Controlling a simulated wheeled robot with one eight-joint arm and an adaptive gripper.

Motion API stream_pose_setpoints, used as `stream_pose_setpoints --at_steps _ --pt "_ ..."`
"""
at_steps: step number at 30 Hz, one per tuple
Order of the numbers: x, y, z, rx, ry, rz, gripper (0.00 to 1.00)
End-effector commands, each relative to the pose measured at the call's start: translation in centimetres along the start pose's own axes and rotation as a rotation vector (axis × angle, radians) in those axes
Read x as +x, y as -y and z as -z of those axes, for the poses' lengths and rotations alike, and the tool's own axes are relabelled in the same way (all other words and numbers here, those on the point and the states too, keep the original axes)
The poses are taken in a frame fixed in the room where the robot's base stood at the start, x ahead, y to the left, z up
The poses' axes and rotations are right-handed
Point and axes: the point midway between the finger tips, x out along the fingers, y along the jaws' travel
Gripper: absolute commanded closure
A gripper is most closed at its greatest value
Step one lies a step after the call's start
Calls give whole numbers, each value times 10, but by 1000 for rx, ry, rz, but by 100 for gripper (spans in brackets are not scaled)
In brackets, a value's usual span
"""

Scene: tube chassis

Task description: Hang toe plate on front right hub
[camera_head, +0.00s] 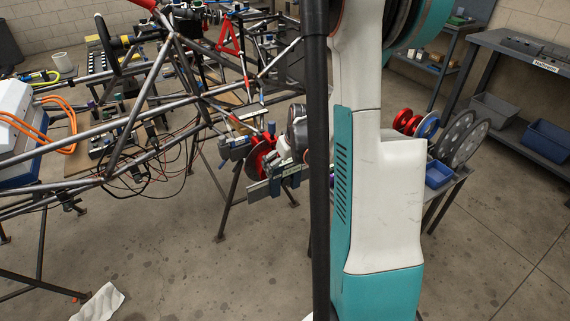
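The end of my arm, with my gripper (284,172), is right at the plate and beside the disc. My arm and the dark parts around the plate hide most of the fingers, so their grip does not show clearly.
A cart on the right carries a blue bin (438,174), red discs (402,119) and grey round plates (465,145). A grey workbench (530,62) stands behind it. Cables hang under the chassis tubes. A white cloth (100,303) lies on the open floor at lower left.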

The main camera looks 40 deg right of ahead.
Motion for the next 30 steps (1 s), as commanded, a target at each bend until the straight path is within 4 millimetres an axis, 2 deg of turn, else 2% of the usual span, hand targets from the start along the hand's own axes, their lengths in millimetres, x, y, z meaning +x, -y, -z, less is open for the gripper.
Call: stream_pose_setpoints --at_steps 8,13,30 --pt "0 0 0 0 1 0 0" --pt "-11 0 0 0 0 0 0" --pt "-95 0 0 1 0 0 0"
